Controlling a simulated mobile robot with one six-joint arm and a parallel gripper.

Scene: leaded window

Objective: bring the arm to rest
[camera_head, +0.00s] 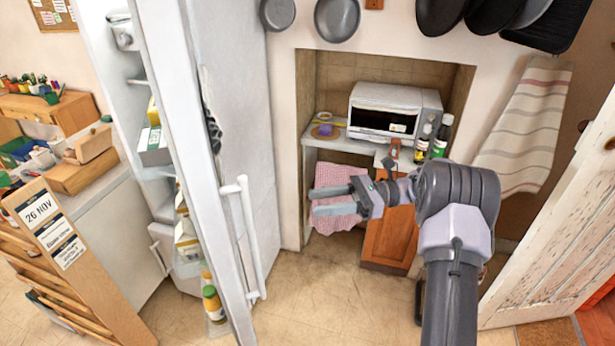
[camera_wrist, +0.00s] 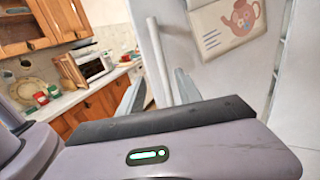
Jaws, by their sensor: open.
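My gripper (camera_head: 322,201) is open and empty in the head view. Its two fingers point left toward the fridge door handle (camera_head: 247,235), with a gap between them and the handle. Behind the fingers hangs a pink checked cloth (camera_head: 338,222). My arm reaches up from the lower right and bends left at the elbow. In the wrist view the gripper's fingers (camera_wrist: 158,92) stand apart with nothing between them. Beyond them is a white surface with a handle and a teapot picture card (camera_wrist: 228,25).
The fridge door (camera_head: 230,120) stands open at left, with bottles and cartons inside. A white toaster oven (camera_head: 385,110) and bottles (camera_head: 440,135) stand in the alcove. A wooden cabinet door (camera_head: 388,235) is below. A peeling white door (camera_head: 560,230) is at right. Floor in front is clear.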

